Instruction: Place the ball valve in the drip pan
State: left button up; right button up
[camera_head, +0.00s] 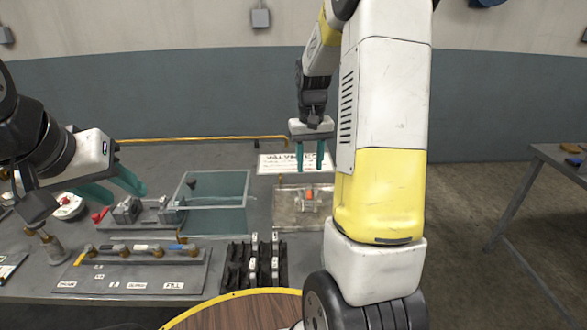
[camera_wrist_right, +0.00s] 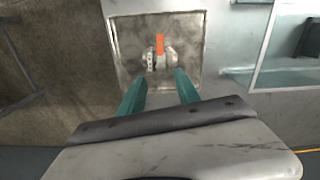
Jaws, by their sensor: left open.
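The ball valve (camera_wrist_right: 158,58), a metal body with an orange handle, lies in the shallow square drip pan (camera_wrist_right: 122,30). In the head view the valve (camera_head: 309,194) shows as a small orange and grey shape inside the pan (camera_head: 290,217). My right gripper (camera_head: 310,162) is above the pan with its teal fingers apart and nothing between them; the right wrist view shows the fingertips (camera_wrist_right: 158,84) short of the valve and clear of it. My left gripper (camera_head: 130,188) is open and empty over the left part of the bench.
A clear open tank (camera_head: 222,203) stands left of the pan. A black rack (camera_head: 236,268) and a labelled board with several fittings (camera_head: 135,275) lie in front. A grey fixture (camera_head: 128,210) sits left of the tank. A sign (camera_head: 285,163) stands behind the pan.

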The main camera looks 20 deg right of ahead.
jog(key=s+a+r+t+y, duration=0.1)
jog(key=s+a+r, duration=0.25)
jog(key=r, duration=0.25)
jog(key=s+a+r+t, duration=0.2)
jog(key=s+r, duration=0.3)
jog(key=r, duration=0.2)
jog(key=s+a+r+t, duration=0.1)
jog(key=s+a, duration=0.2)
jog(key=s, duration=0.3)
jog(key=s+a+r+n+t+y, duration=0.1)
jog(key=s+a+t, duration=0.1)
jog(key=s, duration=0.5)
jog(key=shift+a+n, duration=0.3)
jog(key=shift+a, duration=0.4)
